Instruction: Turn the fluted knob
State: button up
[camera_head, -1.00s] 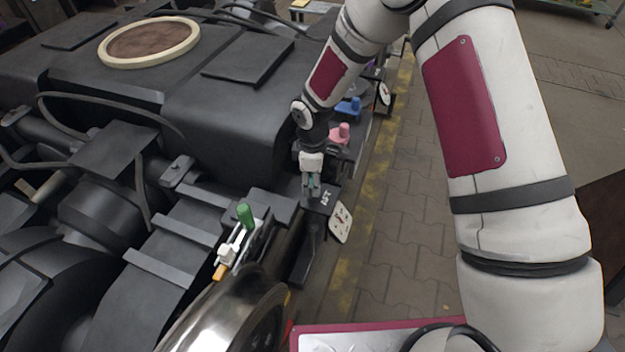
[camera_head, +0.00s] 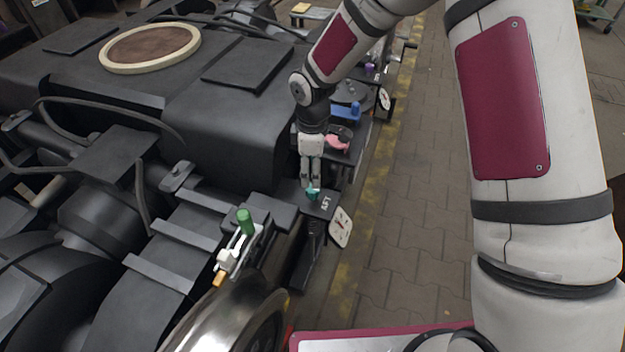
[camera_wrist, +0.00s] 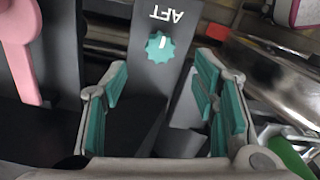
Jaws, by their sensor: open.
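The fluted knob (camera_wrist: 160,47) is small and teal with a short white mark. It sits on a dark plate (camera_wrist: 181,85) lettered AFT, which reads upside down in the wrist view. In the head view the knob (camera_head: 313,193) shows as a teal spot just under my fingertips. My gripper (camera_wrist: 160,82) is open and empty, with teal pads on both fingers. In the wrist view the knob lies beyond the fingertips, between their lines. In the head view my gripper (camera_head: 311,182) points down over the plate. I cannot tell the exact gap to the knob.
A pink lever (camera_wrist: 18,45) stands to the left in the wrist view. A green-handled lever (camera_head: 245,220) is nearer in the head view. A blue handle (camera_head: 347,111) and a white dial plate (camera_head: 340,228) are close by. The paved floor on the right is clear.

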jog(key=shift+r, duration=2.5)
jog(key=s+d+r+m+h, duration=0.1)
jog(key=s+d+r+m, duration=0.3)
jog(key=s+d+r, duration=0.45)
jog(key=s+d+r+m+h, duration=0.1)
jog(key=s+d+r+m, duration=0.4)
jog(key=r, duration=0.6)
jog(key=s+d+r+m+y, duration=0.15)
jog(key=s+m, duration=0.25)
jog(key=s, duration=0.8)
jog(key=s+d+r+m+y, duration=0.1)
jog(key=s+d+r+m, duration=0.15)
jog(key=s, duration=0.85)
notch_tip(320, 180, up, 23)
jog(key=t+p, duration=0.4)
jog(key=p, duration=1.8)
jog(key=shift+m, duration=0.35)
jog(key=shift+h, duration=0.25)
